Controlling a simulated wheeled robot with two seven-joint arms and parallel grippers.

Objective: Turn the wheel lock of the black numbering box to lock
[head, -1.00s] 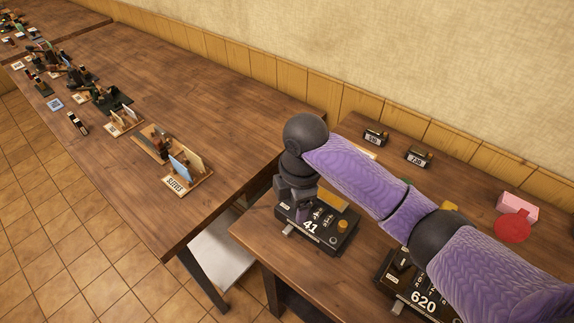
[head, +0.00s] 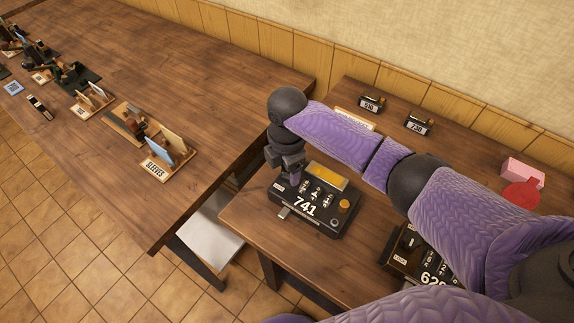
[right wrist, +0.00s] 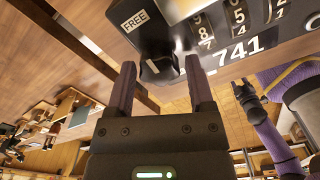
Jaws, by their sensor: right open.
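The black numbering box (head: 305,219) shows "741", number wheels, a yellow pad and an amber knob, and stands on the small table. In the right wrist view the box (right wrist: 285,43) is at upper right. Its black wheel-lock knob (right wrist: 160,66), with a white mark, is beside a "FREE" label. My right gripper (head: 291,180) is at the box's far left corner; in the right wrist view its open fingers (right wrist: 161,80) stand either side of the knob. Contact is unclear. My left gripper (right wrist: 243,90) seems to show small in the right wrist view, its jaws unclear.
A second black box (head: 405,262), marked 620, is partly hidden behind my right arm. Two small black blocks (head: 371,103) (head: 418,124) and a pink box (head: 523,172) with a red disc sit farther back. A long table (head: 200,90) with card holders is at left.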

